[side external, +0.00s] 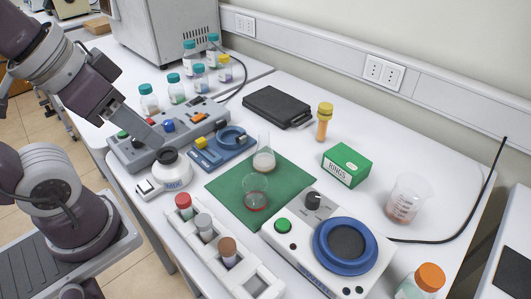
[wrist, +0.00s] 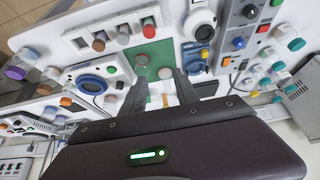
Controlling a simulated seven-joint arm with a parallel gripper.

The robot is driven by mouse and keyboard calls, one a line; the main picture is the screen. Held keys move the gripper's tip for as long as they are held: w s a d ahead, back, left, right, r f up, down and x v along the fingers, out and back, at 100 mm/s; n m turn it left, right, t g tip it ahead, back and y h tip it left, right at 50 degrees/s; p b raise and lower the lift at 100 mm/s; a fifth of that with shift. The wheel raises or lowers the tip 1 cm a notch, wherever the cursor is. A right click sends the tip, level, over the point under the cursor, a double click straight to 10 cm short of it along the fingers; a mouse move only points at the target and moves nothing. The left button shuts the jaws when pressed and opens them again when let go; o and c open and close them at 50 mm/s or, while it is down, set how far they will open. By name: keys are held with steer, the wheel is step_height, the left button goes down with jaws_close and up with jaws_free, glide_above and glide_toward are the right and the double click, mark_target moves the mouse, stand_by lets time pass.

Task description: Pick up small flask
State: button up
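Two clear glass vessels stand on a green mat (side external: 225,190). The back one (side external: 264,160) is conical with pale contents. The front one (side external: 255,195) looks rounder, with a little reddish liquid. I cannot tell for certain which is the small flask. In the wrist view, the reddish vessel (wrist: 141,60) and the pale one (wrist: 165,73) show beyond the fingertips. My gripper (side external: 155,138) is up at the left, above the grey control box and well apart from both vessels. In the wrist view my gripper (wrist: 159,78) has its fingers spread, with nothing held between them.
A rack (side external: 215,250) with capped vials and a blue-topped stirrer (side external: 345,245) stand in front of the mat. A white MIX device (side external: 172,175) and blue scale (side external: 222,148) are left. A green box (side external: 346,165) and a beaker (side external: 405,200) are right.

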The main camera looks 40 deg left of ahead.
steer(key=shift+o, duration=0.2)
steer(key=shift+o, duration=1.4)
